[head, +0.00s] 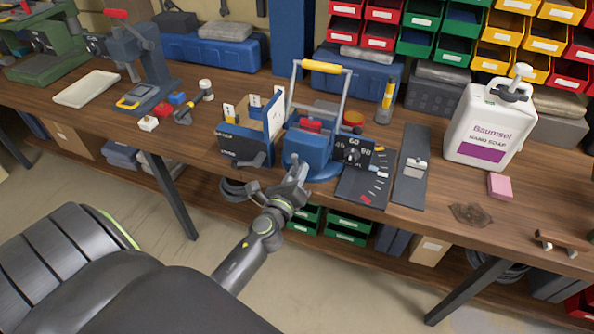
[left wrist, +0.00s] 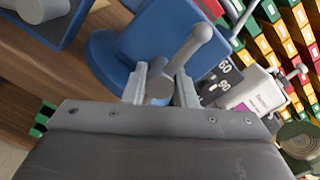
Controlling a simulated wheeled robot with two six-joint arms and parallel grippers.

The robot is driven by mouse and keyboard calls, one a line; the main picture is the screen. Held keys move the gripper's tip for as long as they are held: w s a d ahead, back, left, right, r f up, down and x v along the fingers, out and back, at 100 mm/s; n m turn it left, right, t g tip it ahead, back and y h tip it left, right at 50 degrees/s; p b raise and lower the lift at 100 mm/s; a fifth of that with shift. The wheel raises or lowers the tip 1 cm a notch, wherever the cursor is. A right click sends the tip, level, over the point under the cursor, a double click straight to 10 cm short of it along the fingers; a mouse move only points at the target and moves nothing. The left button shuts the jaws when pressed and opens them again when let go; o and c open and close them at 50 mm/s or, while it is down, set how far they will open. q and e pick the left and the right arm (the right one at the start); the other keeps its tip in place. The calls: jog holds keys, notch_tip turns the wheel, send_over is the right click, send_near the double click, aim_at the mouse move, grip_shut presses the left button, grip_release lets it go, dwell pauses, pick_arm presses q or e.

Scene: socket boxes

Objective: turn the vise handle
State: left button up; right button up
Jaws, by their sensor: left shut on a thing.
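The blue vise (head: 308,155) stands near the front edge of the workbench, with a tall grey frame and a yellow grip (head: 321,67) above it. My left gripper (head: 297,180) is at the vise's lower front, reaching up from the bench edge. In the left wrist view, the vise handle (left wrist: 189,48) is a grey bar with a ball end. The fingers of the left gripper (left wrist: 160,88) are shut on the handle near its hub, and the bar slants up to the right. The blue vise body (left wrist: 150,35) is right behind it. My right gripper is in neither view.
An open-topped dark box (head: 245,145) with a grey lever stands close left of the vise. A black dial plate (head: 353,152) and a marked dark plate (head: 365,185) are close right. Farther right stand a white soap canister (head: 490,125) and a pink block (head: 499,186).

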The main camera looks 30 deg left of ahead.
pick_arm(q)
jog(key=m, duration=0.2)
jog(key=m+p, duration=0.1)
jog(key=m, duration=0.1)
jog(key=shift+s+f+m, duration=0.1)
jog(key=shift+f+m, duration=0.1)
jog(key=shift+m, duration=0.1)
jog(key=m+p, duration=0.1)
jog(key=m, duration=0.4)
jog(key=shift+f, duration=0.1)
dwell(1.1)
jog(key=o, duration=0.6)
jog(key=shift+c, duration=0.2)
jog(key=o, duration=0.4)
jog(key=shift+s+r, duration=0.1)
jog(key=shift+r, duration=0.15)
